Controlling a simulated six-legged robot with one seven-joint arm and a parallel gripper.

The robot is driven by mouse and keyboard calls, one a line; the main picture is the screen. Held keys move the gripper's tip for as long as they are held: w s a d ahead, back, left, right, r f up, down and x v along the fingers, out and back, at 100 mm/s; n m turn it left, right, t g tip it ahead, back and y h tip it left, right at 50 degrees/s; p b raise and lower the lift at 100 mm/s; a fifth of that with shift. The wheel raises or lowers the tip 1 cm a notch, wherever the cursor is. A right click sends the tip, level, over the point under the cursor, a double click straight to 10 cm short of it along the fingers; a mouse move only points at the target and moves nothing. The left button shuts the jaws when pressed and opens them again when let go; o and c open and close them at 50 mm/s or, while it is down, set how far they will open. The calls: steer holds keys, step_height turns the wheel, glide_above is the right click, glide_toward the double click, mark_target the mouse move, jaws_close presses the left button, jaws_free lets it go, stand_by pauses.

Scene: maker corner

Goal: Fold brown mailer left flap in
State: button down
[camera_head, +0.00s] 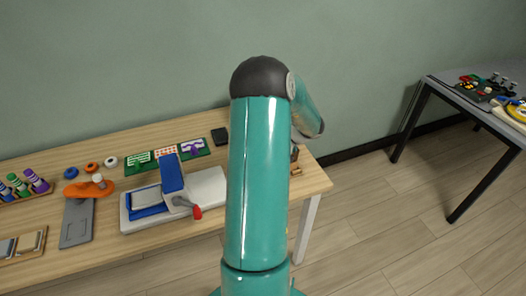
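I cannot make out a brown mailer or its left flap in the head view. My teal arm stands in front of the right end of the wooden table (130,255) and hides part of its top. A small tan-brown piece shows beside the arm at that end, too covered to identify. My arm bends over at its dark top joint and comes down on the right side. My gripper's fingers are hidden behind the arm, so I see neither their state nor anything in them.
On the table are a white-and-blue press with a red-tipped lever (213,188), a grey-and-orange tool (77,222), coloured bottles (22,187), tape rolls, patterned cards (166,154) and a small black block (219,136). A dark-legged table (440,82) stands at right, with open floor between.

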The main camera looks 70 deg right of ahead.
steer(key=shift+f, duration=0.1)
stand_by(0.4)
steer(key=c, duration=1.7)
jaws_free()
steer(key=shift+s, duration=0.1)
steer(key=v, duration=1.3)
steer(key=shift+s+d, duration=0.15)
steer(key=shift+s, duration=0.25)
